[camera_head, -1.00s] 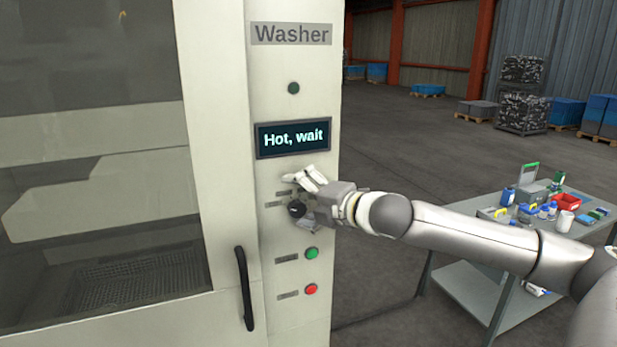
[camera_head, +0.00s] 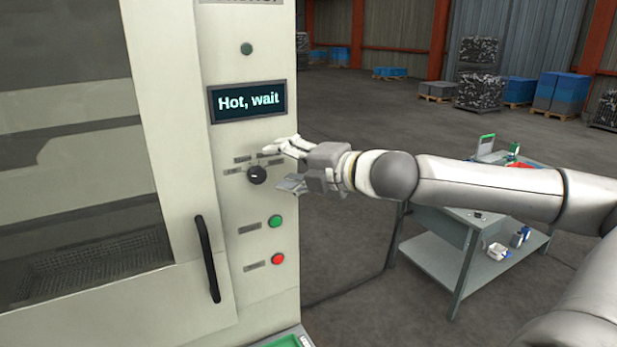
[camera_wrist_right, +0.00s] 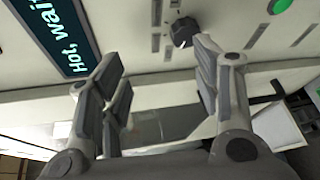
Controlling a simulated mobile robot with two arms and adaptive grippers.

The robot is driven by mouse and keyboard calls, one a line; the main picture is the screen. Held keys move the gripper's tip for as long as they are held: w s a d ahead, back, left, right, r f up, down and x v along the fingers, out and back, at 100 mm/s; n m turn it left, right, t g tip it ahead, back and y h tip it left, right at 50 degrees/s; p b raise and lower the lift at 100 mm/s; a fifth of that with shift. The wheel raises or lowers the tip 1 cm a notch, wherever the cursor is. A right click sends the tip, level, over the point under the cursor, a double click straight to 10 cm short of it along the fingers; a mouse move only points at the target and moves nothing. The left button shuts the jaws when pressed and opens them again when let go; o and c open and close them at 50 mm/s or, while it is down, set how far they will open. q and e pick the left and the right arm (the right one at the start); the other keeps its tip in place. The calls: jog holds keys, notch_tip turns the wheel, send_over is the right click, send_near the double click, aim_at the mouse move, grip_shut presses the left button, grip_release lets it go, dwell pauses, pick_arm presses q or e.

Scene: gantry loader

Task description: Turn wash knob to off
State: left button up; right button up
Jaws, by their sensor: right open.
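The wash knob (camera_head: 257,175) is a small black dial on the washer's front panel, below a screen (camera_head: 248,101) that reads "Hot, wait". Small labels, too small to read, surround it. My right gripper (camera_head: 284,165) is open and empty, just right of the knob and apart from it. In the right wrist view the knob (camera_wrist_right: 184,32) shows beyond the gripper (camera_wrist_right: 160,75), near the tip of the finger on the right of that picture. My left gripper is in neither view.
A green button (camera_head: 275,221) and a red button (camera_head: 278,259) sit below the knob. A black door handle (camera_head: 207,259) is to the left. A grey table (camera_head: 440,228) with small items stands at the right. Open floor lies between washer and table.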

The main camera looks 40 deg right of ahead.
jog(key=v, duration=0.1)
jog(key=b+v, duration=0.1)
jog(key=v, duration=0.1)
jog(key=b+v, duration=0.1)
jog(key=v, duration=0.1)
jog(key=shift+s+d+f, duration=0.1)
jog(key=shift+s+f, duration=0.15)
jog(key=shift+f, duration=0.1)
dwell(0.7)
